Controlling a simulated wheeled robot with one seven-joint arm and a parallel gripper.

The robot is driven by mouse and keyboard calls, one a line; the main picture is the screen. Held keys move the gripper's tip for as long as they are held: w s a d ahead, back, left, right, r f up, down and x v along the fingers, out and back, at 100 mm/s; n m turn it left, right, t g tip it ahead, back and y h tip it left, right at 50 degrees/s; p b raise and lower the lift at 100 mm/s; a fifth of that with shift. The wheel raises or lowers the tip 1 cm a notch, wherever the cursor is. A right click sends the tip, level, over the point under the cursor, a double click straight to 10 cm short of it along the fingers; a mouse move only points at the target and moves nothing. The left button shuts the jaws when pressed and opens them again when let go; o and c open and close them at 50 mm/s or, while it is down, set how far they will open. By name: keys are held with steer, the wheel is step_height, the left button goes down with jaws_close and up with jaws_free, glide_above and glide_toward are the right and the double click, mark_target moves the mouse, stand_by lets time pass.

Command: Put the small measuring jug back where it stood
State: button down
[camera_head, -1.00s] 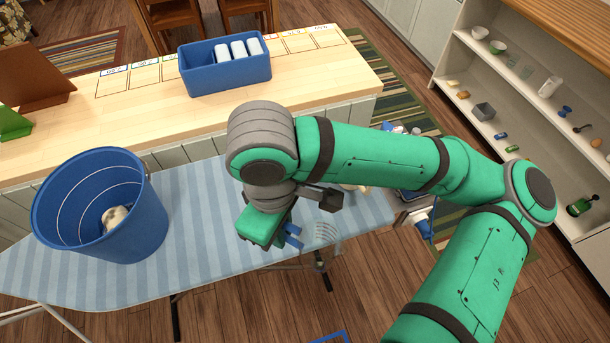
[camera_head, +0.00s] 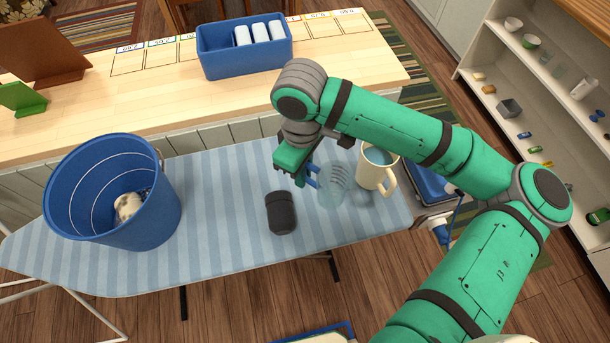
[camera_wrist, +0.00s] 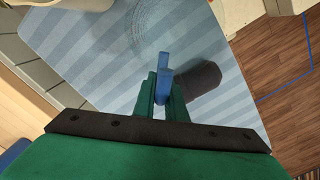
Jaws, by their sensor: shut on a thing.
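The small measuring jug (camera_head: 333,186) is clear, with grey markings, and sits over the right part of the striped ironing board (camera_head: 230,170). I cannot tell whether the jug's base touches the board.
A cream mug (camera_head: 376,170) stands close right of the jug. A blue bucket (camera_head: 112,195) stands on the left. The board between bucket and cylinder is clear.

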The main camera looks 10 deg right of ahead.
steer(key=shift+w+d+f, duration=0.2)
steer(key=shift+w+f, duration=0.25)
steer(key=shift+f, duration=0.15)
steer(key=shift+w+d+f, duration=0.2)
steer(key=shift+w+f, duration=0.25)
steer(key=shift+f, duration=0.15)
steer(key=shift+w+d+f, duration=0.1)
steer(key=shift+w+f, duration=0.05)
steer(key=shift+f, duration=0.8)
steer(key=shift+w+f, duration=0.1)
steer(key=shift+f, duration=0.8)
steer(key=shift+f, duration=0.1)
steer(key=c, duration=1.8)
jaws_free()
step_height(320, 180, up, 12)
